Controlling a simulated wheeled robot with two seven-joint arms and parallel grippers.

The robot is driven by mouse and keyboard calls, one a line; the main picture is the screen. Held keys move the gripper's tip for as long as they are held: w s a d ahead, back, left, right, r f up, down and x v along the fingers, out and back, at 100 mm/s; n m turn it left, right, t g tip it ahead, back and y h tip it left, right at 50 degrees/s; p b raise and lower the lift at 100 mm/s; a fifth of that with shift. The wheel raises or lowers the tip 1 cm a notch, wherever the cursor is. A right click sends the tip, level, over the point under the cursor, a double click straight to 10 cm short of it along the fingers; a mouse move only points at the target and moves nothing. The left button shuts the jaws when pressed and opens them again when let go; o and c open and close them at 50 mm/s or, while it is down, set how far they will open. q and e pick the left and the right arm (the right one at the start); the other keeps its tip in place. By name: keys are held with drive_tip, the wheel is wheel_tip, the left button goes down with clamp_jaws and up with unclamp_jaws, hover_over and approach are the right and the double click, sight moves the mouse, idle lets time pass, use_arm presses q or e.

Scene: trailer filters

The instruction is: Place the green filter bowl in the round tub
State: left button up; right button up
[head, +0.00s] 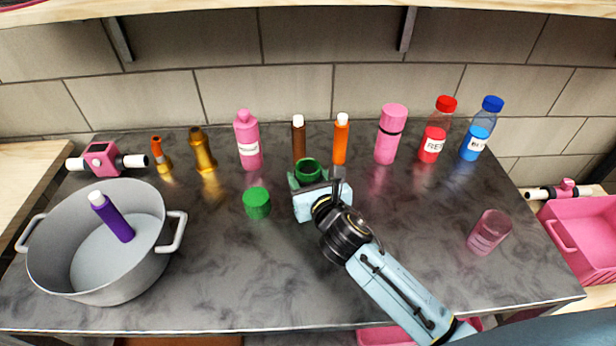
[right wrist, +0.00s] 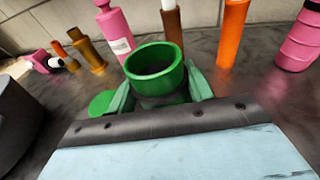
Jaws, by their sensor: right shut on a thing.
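The green filter bowl (head: 308,170) is a round open cup near the middle of the counter. It also shows in the right wrist view (right wrist: 155,68), upright with its open mouth up. My right gripper (head: 310,183) is shut on it, with a green finger on each side. I cannot tell whether the bowl touches the counter. The round tub (head: 58,278) is a large grey pot with two handles at the left, and a purple bottle (head: 112,217) leans inside it. A separate green piece (head: 257,203) stands left of my gripper. My left gripper is not in view.
A pink bottle (head: 248,140), a brown tube (head: 299,140), an orange tube (head: 341,139) and several other bottles line the back. A pink cup (head: 489,232) is at the right. The counter (head: 225,270) between tub and right arm is clear.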

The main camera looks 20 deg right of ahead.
drive_tip(key=o, duration=1)
drive_tip(key=shift+o, duration=0.2)
